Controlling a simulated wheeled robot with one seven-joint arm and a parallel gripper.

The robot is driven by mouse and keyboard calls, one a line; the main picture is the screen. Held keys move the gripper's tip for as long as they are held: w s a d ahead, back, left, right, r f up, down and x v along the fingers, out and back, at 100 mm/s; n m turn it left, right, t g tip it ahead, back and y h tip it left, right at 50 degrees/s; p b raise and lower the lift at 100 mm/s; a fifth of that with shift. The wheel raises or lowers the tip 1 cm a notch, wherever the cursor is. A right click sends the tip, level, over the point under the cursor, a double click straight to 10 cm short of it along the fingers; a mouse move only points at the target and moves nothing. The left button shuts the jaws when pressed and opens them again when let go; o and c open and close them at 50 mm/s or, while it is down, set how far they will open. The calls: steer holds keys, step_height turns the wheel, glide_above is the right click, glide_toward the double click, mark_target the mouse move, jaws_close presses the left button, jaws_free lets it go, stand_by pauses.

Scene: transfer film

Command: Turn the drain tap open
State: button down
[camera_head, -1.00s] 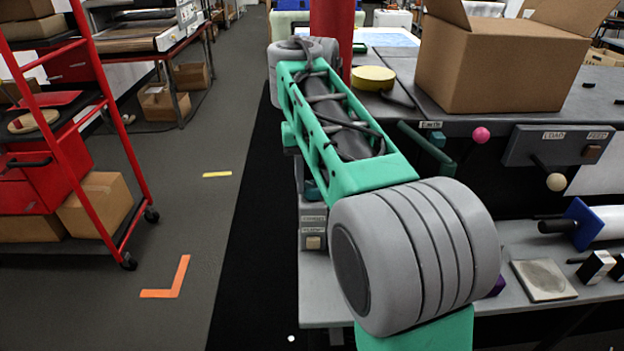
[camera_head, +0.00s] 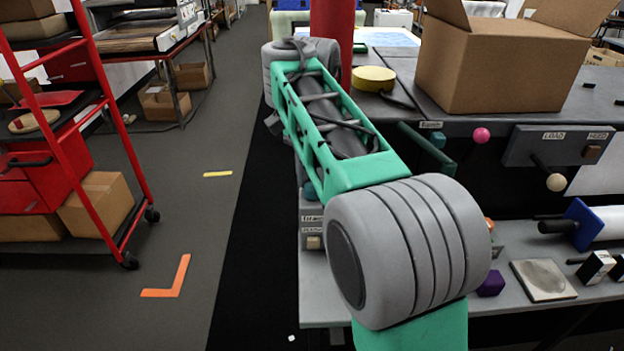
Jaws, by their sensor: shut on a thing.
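I cannot make out the drain tap in the head view; it may be hidden behind my arm or below the picture. My gripper is not in view. What the gripper holds does not show.
The bench (camera_head: 313,285) has a grey lower shelf with a purple block (camera_head: 491,283), a flat plate (camera_head: 543,280) and a blue-ended roller (camera_head: 585,225). Pink (camera_head: 481,135) and cream (camera_head: 556,182) knobs stick out. A cardboard box (camera_head: 500,60) stands on top.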

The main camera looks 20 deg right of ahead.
steer(key=shift+m, duration=0.5)
steer(key=c, duration=0.9)
jaws_free()
steer(key=shift+c, duration=0.2)
step_height(320, 180, up, 8)
steer(key=p, duration=0.7)
steer(key=shift+f, duration=0.1)
